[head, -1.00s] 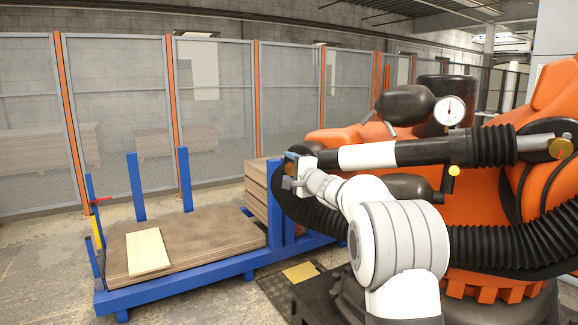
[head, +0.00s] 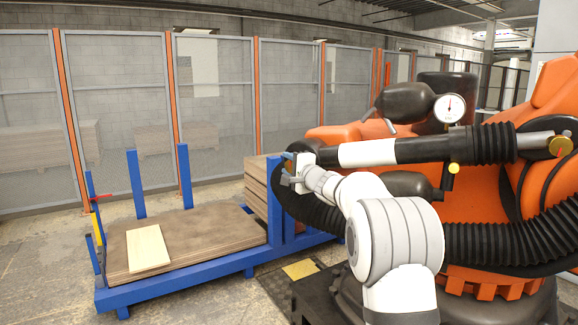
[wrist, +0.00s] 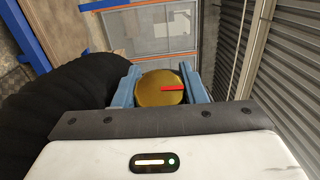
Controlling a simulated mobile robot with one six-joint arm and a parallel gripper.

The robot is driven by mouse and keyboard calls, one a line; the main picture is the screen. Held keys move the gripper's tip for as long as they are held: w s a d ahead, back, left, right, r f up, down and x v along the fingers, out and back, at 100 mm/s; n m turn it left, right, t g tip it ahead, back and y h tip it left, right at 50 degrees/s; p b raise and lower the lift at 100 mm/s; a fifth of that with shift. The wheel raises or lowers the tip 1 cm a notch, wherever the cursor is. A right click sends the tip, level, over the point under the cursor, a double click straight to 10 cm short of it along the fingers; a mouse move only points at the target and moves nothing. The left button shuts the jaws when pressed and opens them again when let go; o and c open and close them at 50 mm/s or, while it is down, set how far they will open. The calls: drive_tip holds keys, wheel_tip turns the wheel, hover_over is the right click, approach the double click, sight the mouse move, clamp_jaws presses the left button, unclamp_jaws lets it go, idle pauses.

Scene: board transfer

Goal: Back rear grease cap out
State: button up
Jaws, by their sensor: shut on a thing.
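A round gold grease cap (wrist: 152,88) with a red mark pointing right sits between the blue-grey fingers of my gripper (wrist: 159,78) in the wrist view. My gripper is shut on its sides. In the head view my gripper (head: 290,168) is at the left end of the white and black cylinder (head: 368,154) on the orange machine (head: 480,205). The held cap is hidden there by the gripper. The cap's thread and seat are hidden too, so I cannot tell how far out it is.
A black ribbed hose (wrist: 75,105) runs close by on the left of my gripper. Another gold cap (head: 561,146) is at the cylinder's right end, and a small yellow knob (head: 453,168) hangs below. A blue rack (head: 180,284) with boards stands left, before mesh fencing (head: 110,120).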

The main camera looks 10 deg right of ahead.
drive_tip(key=shift+f+g, duration=0.1)
drive_tip(key=shift+g, duration=0.3)
drive_tip(key=o, duration=1)
drive_tip(key=shift+s, duration=0.1)
drive_tip(key=shift+b+v, duration=0.95)
drive_tip(key=shift+v, duration=2.85)
